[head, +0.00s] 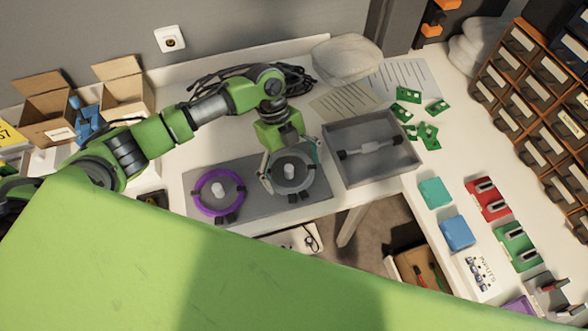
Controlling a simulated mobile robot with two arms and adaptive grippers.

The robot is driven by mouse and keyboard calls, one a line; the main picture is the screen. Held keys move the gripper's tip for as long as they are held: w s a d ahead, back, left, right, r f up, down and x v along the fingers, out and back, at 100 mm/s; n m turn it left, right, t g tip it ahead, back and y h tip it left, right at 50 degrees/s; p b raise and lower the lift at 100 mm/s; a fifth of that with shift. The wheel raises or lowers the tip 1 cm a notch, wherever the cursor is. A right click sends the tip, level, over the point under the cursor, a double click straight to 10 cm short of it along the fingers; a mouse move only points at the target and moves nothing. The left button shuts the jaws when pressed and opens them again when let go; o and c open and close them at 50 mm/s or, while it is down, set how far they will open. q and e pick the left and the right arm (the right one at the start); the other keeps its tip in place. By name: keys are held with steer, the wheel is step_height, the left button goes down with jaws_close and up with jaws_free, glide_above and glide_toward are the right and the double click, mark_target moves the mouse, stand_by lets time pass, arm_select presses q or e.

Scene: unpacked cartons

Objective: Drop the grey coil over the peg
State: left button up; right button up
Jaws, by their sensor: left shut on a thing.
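The grey coil (291,187) is a dark ring with small dark clips, at the right part of a grey mat (252,204). My left gripper (291,163) reaches down from above and is shut on this coil. A pale peg (289,172) shows through the middle of the ring. I cannot tell whether the coil rests on the mat or hangs a little above it. A bit of teal shows behind the coil's right edge. A purple coil (200,203) lies around a second pale peg (215,189) to the left. My right gripper is not in view.
A grey tray (407,166) with a metal part (372,149) stands right of the mat. Green circuit boards (428,137), a teal box (434,192) and a blue box (457,233) lie farther right. Open cartons (124,88) and dark cables (232,78) are at the back.

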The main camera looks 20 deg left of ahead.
arm_select(q)
steer(key=shift+f, duration=0.45)
steer(key=o, duration=0.8)
steer(key=shift+o, duration=0.2)
steer(key=v, duration=1.2)
